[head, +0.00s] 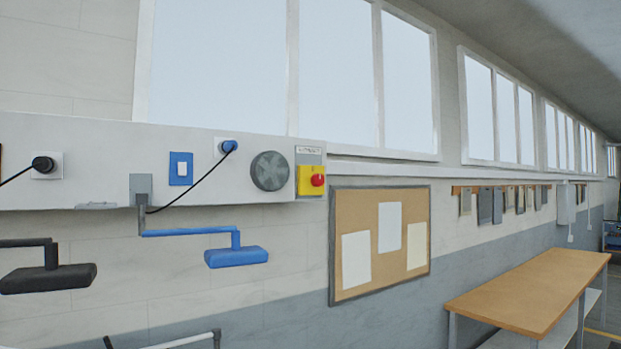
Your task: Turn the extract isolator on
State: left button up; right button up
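A yellow isolator box (306,181) with a red knob (318,180) sits at the right end of the pale wall trunking (100,160) in the head view. A small label (309,150) above it seems to read "EXTRACT", but the print is too small to be sure. The knob sticks out to the right. I cannot tell its switch position. Neither of my grippers shows in the head view.
Left of the isolator are a round grey disc (270,171), a blue plug (229,146) and a blue switch (181,168). A blue lamp-like arm (236,257) and a black one (48,278) hang below. A noticeboard (380,240) and bench (530,290) stand right.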

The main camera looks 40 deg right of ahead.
aim_at(317, 180)
jog(key=i+l+u, duration=0.1)
jog(key=l+u, duration=0.45)
jog(key=u, duration=0.15)
jog(key=l+u, duration=0.25)
jog(key=l, duration=1.2)
jog(key=k+l+u, duration=0.1)
jog(key=l+u, duration=0.15)
jog(key=l, duration=1.25)
